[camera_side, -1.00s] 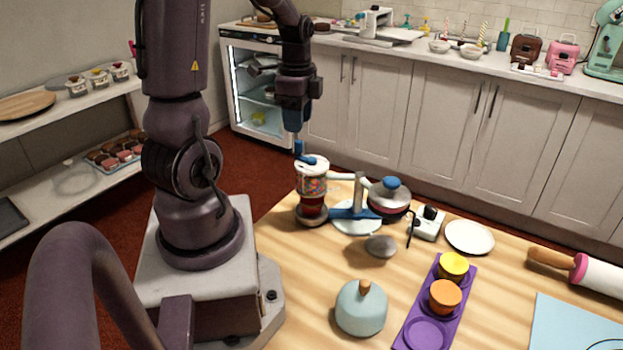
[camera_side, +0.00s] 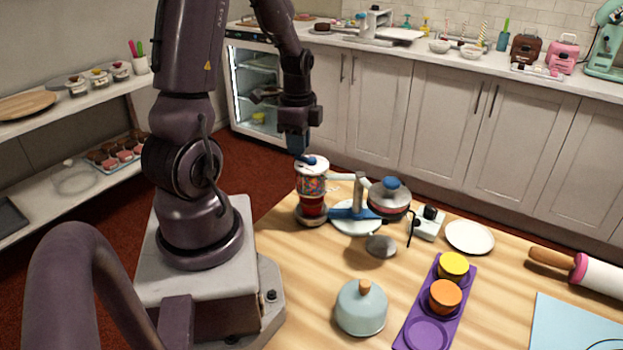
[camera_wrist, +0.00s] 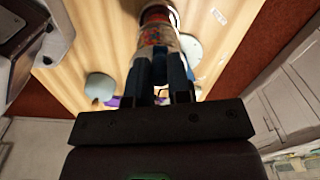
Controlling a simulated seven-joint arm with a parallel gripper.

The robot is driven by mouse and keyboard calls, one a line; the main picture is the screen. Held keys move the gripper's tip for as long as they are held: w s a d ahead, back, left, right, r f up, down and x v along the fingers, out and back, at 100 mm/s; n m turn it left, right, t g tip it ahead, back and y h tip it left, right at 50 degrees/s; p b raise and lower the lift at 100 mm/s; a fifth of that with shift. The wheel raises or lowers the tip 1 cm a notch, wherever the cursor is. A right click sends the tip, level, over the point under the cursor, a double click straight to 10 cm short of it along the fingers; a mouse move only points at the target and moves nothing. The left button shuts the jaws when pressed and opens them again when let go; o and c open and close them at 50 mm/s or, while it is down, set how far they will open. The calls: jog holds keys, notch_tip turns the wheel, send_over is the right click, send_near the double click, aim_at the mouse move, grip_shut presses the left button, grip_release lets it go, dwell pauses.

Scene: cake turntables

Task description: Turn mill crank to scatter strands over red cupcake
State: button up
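The mill (camera_side: 312,186) is a clear jar of coloured strands with a white top, standing upright; it also shows in the wrist view (camera_wrist: 157,30). Its blue crank (camera_side: 312,160) is on top. A red thing (camera_side: 312,207) directly below the jar looks like the red cupcake, though its edges are unclear. My gripper (camera_side: 302,156) points down at the crank, its tips at or very near it. In the wrist view the two blue fingers (camera_wrist: 160,72) stand slightly apart with something blue between them; I cannot tell whether they grip the crank.
Beside the mill stand a white-and-blue stand (camera_side: 352,211) and a red-and-grey pot-like thing (camera_side: 388,199). A purple tray (camera_side: 410,333) holds a yellow cupcake (camera_side: 453,264) and an orange one (camera_side: 445,296). A pale blue domed lid (camera_side: 361,310) stands in front.

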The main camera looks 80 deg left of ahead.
jog(key=shift+c, duration=0.5)
jog(key=shift+d, duration=0.1)
jog(key=shift+s+d, duration=0.35)
jog(key=shift+d, duration=0.1)
jog(key=shift+d, duration=0.7)
